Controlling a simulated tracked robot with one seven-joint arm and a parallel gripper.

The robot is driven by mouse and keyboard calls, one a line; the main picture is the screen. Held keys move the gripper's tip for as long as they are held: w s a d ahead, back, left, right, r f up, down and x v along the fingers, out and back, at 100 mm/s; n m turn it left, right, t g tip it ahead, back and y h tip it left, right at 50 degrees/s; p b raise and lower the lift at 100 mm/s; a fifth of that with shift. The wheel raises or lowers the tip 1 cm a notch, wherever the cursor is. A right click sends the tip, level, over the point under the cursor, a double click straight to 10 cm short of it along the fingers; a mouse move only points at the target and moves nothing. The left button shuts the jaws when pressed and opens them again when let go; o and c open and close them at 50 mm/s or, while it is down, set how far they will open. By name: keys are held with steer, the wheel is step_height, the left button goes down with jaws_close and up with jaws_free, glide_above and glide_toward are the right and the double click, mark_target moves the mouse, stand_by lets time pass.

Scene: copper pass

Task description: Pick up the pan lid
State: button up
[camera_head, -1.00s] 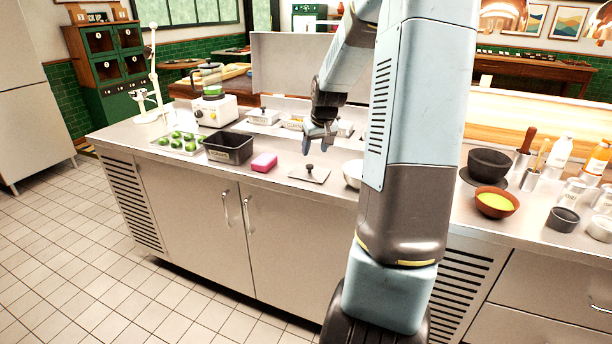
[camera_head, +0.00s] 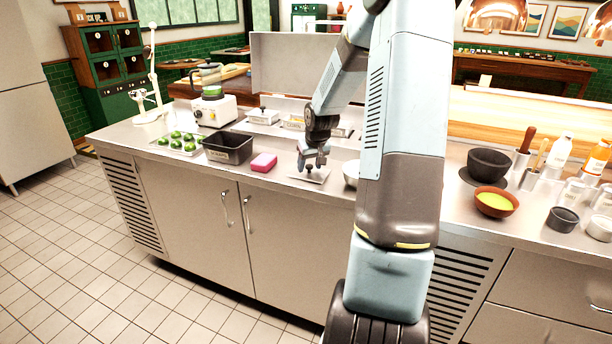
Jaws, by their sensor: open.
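The pan lid (camera_head: 298,173) is a flat, square-edged metal lid with a small dark knob. It lies on the steel counter near the front edge, left of my arm. My gripper (camera_head: 310,166) points down right over the lid, with its open fingertips at about the height of the knob. The fingers partly cover the knob, and I cannot tell whether they touch it.
Lidded metal pans (camera_head: 263,117) sit behind. A tray of limes (camera_head: 178,142) is farther left.

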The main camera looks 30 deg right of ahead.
jaws_close()
stand_by(0.4)
steer(key=shift+r, duration=0.1)
